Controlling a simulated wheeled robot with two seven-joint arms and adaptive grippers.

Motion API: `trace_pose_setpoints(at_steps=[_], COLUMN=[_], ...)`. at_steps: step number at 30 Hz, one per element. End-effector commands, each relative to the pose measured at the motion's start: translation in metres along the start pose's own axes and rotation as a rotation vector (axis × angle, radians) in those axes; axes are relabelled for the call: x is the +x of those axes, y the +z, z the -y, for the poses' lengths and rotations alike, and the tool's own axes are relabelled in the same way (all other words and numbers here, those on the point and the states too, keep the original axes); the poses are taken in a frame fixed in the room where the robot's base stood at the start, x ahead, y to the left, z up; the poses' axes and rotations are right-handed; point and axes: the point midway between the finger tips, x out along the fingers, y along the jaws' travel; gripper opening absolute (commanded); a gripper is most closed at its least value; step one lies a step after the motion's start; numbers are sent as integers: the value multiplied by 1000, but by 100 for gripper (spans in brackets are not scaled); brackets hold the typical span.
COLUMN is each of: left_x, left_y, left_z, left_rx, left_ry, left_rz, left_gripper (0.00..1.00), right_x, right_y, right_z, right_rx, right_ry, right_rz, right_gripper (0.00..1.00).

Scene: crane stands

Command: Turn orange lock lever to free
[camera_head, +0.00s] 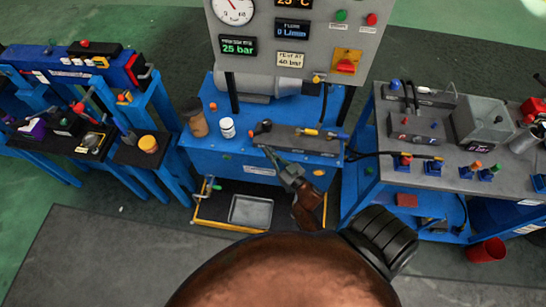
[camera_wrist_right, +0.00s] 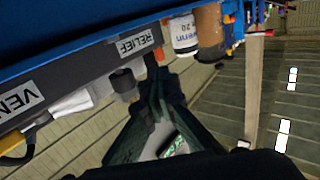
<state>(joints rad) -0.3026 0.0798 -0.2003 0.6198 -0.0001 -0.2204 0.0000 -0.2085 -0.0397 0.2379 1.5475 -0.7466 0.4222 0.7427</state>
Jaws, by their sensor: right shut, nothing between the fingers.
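I cannot single out an orange lock lever with certainty. Small orange spots show in the head view on the blue middle bench, one on its right front (camera_head: 319,172) and one on its left top (camera_head: 212,106). My right gripper (camera_head: 270,153) is shut and empty, in front of the grey valve block (camera_head: 292,138). In the right wrist view my fingers (camera_wrist_right: 155,72) point up at the block's front, close to the "RELIEF" label (camera_wrist_right: 135,42) and beside a black knob (camera_wrist_right: 122,82). Contact cannot be told. My left gripper is not in view.
A gauge panel (camera_head: 290,40) with a red knob on a yellow plate (camera_head: 346,66) stands behind the block. A white can (camera_head: 227,128) and a brown cup (camera_head: 196,124) stand at its left. A metal tray (camera_head: 250,211) lies low in front. A grey-topped bench (camera_head: 440,125) is at right.

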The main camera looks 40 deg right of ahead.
Motion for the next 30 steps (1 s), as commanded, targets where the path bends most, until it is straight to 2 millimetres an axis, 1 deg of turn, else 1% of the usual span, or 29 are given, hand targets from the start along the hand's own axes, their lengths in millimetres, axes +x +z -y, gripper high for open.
trace_pose_setpoints(at_steps=[1,6,9,12,15,18,27,29,30], left_x=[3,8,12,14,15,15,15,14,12], left_y=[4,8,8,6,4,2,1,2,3], left_z=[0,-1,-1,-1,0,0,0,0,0], left_rx=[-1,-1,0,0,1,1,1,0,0], left_ry=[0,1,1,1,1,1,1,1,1], left_rz=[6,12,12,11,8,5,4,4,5], left_gripper=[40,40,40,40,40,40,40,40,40], right_x=[12,46,61,72,78,81,82,86,91], right_y=[1,1,2,2,2,1,1,0,-1], right_z=[0,0,0,-1,0,0,0,4,10], right_rx=[-1,-1,-1,1,0,0,0,1,2], right_ry=[-1,-1,0,2,1,1,0,-6,-15], right_rz=[-1,0,1,2,2,2,2,1,1], right_gripper=[0,0,0,0,0,0,0,0,0])
